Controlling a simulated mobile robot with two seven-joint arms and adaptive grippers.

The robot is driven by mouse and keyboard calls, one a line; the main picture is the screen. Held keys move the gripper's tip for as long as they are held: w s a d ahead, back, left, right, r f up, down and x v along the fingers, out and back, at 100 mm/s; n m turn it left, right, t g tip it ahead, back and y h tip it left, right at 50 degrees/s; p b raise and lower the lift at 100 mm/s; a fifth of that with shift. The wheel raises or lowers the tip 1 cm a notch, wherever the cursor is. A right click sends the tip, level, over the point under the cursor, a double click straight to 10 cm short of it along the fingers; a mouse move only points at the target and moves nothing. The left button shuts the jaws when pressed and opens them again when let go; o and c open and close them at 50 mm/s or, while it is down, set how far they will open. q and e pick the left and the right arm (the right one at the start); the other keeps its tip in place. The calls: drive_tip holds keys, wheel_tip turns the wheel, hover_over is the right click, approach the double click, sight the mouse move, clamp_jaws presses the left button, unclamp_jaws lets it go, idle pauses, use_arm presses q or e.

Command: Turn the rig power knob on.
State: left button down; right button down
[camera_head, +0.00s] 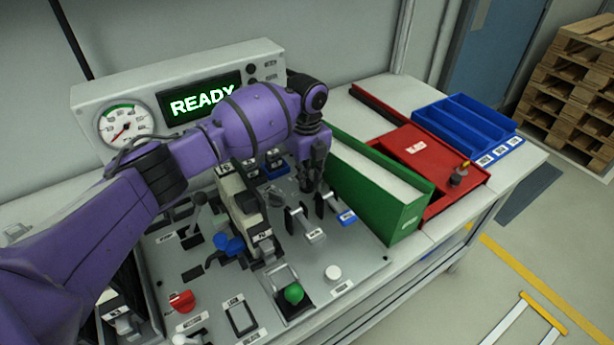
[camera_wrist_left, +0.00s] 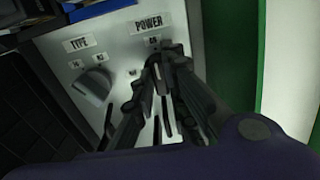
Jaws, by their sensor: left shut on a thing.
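The power knob (camera_wrist_left: 158,72) is a small dark knob below the POWER label (camera_wrist_left: 149,24) on the light grey panel. It shows between my fingertips in the left wrist view, mostly covered by them. My left gripper (camera_wrist_left: 160,62) is shut on it, pointing down at the panel. In the head view, my left gripper (camera_head: 311,185) reaches down at the panel's right side, beside the green bin, and hides the knob there. The knob's exact angle is hard to read. My right gripper is not in view.
A green bin (camera_head: 405,222) stands close to the right of my gripper. The TYPE knob (camera_wrist_left: 93,86) is to its left. Levers, a green button (camera_head: 293,293) and a red knob (camera_head: 182,300) crowd the panel. The display (camera_head: 203,102) reads READY.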

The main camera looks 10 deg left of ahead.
sight(307, 179)
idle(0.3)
use_arm(q)
drive_tip(key=c, duration=1.8)
unclamp_jaws()
drive_tip(key=shift+o, duration=0.2)
wheel_tip(307, 179, up, 12)
